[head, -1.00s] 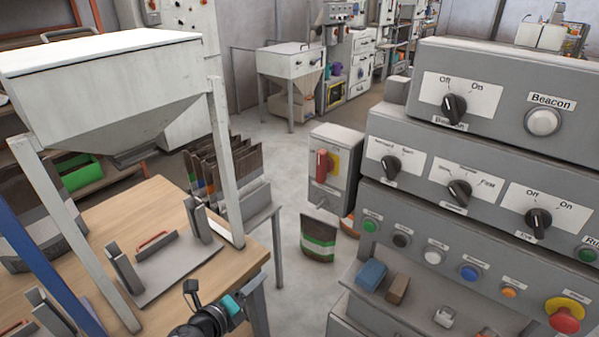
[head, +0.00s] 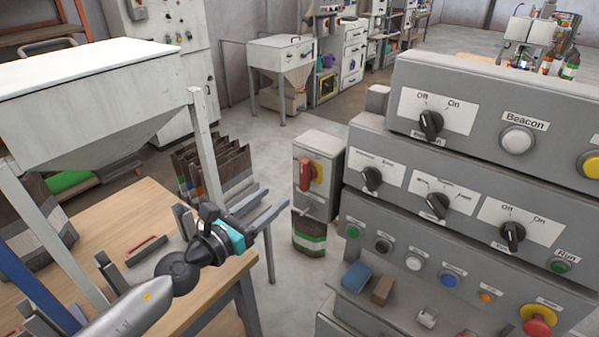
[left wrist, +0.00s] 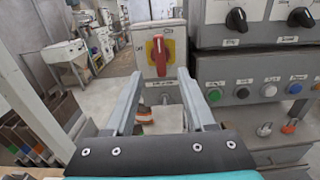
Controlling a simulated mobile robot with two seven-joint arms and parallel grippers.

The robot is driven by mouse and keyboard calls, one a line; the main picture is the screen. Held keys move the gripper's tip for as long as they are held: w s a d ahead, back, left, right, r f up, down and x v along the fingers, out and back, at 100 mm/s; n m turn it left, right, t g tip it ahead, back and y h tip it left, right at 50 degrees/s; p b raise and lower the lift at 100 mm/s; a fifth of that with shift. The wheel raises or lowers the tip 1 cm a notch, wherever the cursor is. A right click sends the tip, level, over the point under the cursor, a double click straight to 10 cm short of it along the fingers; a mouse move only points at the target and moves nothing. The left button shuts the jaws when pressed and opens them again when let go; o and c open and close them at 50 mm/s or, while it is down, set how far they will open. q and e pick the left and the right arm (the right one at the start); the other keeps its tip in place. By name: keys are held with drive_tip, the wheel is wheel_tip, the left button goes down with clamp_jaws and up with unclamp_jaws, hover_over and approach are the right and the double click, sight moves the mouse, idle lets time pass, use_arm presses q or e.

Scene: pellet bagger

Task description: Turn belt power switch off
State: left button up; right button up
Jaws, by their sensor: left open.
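The belt power switch appears to be the red rotary handle (head: 306,174) on a yellow plate, on the front of a grey box (head: 328,161) left of the stacked control panels. My left gripper (head: 274,201) is open and empty, below and left of the switch in the head view. In the left wrist view its two fingers (left wrist: 162,88) point toward the box, with the handle beyond the gap between them. They look apart from it. My right gripper is out of view.
The control panels (head: 470,145) with several knobs and buttons stand just right of the box. A shelf below holds a blue block (head: 357,276) and a brown block (head: 382,290). A hopper (head: 105,100) and wooden table (head: 210,290) are at left. Open floor lies behind.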

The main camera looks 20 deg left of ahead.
sight(302, 175)
use_arm(q)
drive_tip(key=x, duration=1)
drive_tip(key=shift+w+d+f, duration=0.1)
drive_tip(key=shift+w+d, duration=0.05)
drive_tip(key=shift+w, duration=0.2)
clamp_jaws()
